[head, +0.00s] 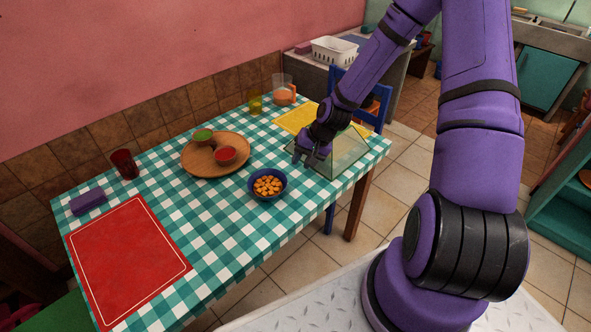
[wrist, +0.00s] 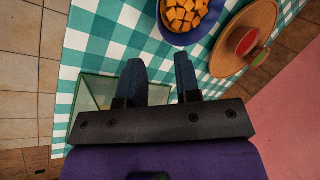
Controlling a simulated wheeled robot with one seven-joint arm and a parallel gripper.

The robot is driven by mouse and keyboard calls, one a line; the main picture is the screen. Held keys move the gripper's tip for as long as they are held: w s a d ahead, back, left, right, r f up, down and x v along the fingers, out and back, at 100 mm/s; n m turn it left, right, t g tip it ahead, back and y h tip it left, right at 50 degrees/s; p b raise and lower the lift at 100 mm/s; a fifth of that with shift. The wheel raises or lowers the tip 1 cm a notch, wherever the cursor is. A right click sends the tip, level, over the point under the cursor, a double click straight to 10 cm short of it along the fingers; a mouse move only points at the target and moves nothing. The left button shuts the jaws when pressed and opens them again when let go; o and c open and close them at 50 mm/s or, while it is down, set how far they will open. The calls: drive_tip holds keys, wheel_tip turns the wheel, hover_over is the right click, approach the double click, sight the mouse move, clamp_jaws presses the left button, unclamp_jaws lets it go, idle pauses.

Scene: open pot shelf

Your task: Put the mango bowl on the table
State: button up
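My gripper (head: 303,159) is above the table, to the right of and behind the bowl in the head view.
A glass box (head: 345,152) stands beside my gripper. A wooden board (head: 200,167) with a red bowl (head: 225,155) and a green bowl (head: 203,137) lies behind the mango bowl. A red placemat (head: 125,260), purple block (head: 88,201) and red cup (head: 125,163) are at the left.

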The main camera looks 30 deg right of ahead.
drive_tip(key=s+r+n+h, duration=0.2)
drive_tip(key=s+r+h, duration=0.15)
drive_tip(key=r, duration=0.95)
drive_tip(key=s+r+n+h, duration=0.2)
drive_tip(key=s+r, duration=0.3)
drive_tip(key=r, duration=0.8)
drive_tip(key=s+a+r+n+t, duration=0.1)
drive_tip(key=s+a+r+t, duration=0.1)
drive_tip(key=s+r, duration=1.2)
drive_tip(key=s, duration=0.4)
drive_tip(key=shift+r+t+y, duration=0.3)
drive_tip(key=shift+t+y, duration=0.05)
drive_tip(key=shift+t, duration=0.05)
